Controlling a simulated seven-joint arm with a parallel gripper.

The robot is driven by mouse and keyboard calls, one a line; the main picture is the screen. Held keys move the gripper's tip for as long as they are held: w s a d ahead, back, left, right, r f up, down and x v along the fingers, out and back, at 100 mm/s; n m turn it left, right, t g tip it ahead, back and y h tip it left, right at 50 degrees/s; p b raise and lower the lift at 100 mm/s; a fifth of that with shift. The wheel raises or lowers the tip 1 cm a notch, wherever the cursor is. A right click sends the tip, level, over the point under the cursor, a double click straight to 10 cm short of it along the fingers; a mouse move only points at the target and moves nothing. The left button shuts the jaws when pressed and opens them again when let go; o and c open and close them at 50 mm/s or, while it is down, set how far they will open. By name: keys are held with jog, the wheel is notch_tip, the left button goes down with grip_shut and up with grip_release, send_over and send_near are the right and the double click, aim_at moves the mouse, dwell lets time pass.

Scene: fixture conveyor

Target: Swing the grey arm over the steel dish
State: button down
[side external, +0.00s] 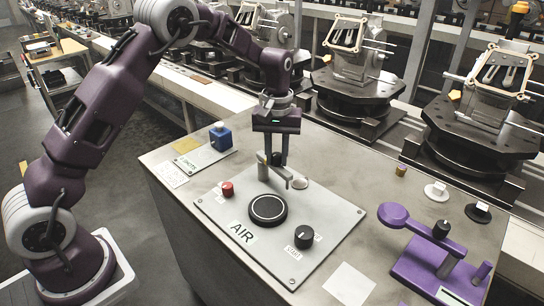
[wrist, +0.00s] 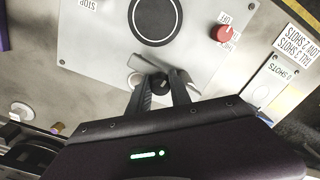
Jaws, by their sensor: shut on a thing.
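The grey arm (side external: 275,172) stands on a short post on the grey panel. Its bent end reaches right, beside the small round steel dish (side external: 300,183). My gripper (side external: 277,160) points straight down at the arm, its fingers closed on a black knob there. The wrist view shows the fingers (wrist: 160,88) on either side of the black knob (wrist: 161,82). A pale part of the grey arm (wrist: 146,64) shows just beyond the knob. My fingers partly hide the arm and the dish in the wrist view.
The panel holds a black round pad (side external: 268,208), a red knob (side external: 227,188) and a black dial (side external: 304,237). A blue block (side external: 220,138) stands at the back left. A purple device (side external: 440,258) stands at the right. Machine fixtures (side external: 355,95) line the far side.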

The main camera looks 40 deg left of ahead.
jog(key=shift+w+a+r+n, duration=0.1)
jog(key=shift+w+n, duration=0.6)
jog(key=shift+n, duration=0.6)
jog(key=shift+w+a+f+n, duration=0.15)
jog(key=shift+w+n, duration=0.6)
jog(key=shift+n, duration=0.55)
jog(key=shift+w+a+r+n, duration=0.15)
jog(key=shift+w+n, duration=0.55)
jog(key=shift+n, duration=0.6)
jog(key=shift+w, duration=0.1)
jog(key=c, duration=1.2)
grip_release()
notch_tip(320, 180, up, 7)
